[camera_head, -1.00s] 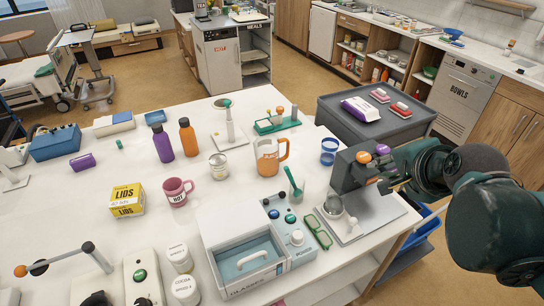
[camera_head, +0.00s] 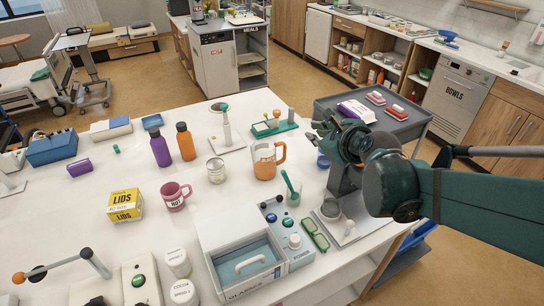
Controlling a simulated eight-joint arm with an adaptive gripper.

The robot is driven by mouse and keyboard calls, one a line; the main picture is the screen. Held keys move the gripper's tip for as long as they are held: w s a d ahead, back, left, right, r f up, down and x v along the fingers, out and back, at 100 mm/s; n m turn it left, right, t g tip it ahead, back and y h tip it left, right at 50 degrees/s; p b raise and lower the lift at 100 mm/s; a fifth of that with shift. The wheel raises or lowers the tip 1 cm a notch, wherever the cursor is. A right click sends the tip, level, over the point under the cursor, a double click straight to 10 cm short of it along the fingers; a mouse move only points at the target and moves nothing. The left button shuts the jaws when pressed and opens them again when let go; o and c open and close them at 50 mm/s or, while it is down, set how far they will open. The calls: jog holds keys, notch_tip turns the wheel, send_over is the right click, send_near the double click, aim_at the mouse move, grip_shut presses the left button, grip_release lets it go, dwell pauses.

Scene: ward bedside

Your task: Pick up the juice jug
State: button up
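The juice jug (camera_head: 264,161), an orange jug with a pale rim and a handle on its right side, stands upright on the white table right of the centre. My gripper (camera_head: 319,131) is in the air to the right of the jug, apart from it, with its dark fingers towards the left. The fingers are small and overlap the parts behind them, so I cannot tell how far apart they are. I see nothing held in them.
A blue cup (camera_head: 323,160) is partly hidden below my gripper. Orange (camera_head: 186,143) and purple (camera_head: 160,147) bottles stand left.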

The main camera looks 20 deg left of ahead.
jog(key=w+a+f+m+y, duration=0.1)
jog(key=w+a+f+m, duration=0.15)
jog(key=a+m, duration=0.3)
send_near(286, 154)
jog(key=shift+w+a+f+n, duration=0.35)
jog(key=shift+w+a, duration=0.15)
jog(key=shift+w, duration=0.15)
jog(key=shift+x, duration=1.3)
jog(key=shift+a, duration=0.1)
jog(key=shift+b+x, duration=0.85)
jog(key=shift+x, duration=1.7)
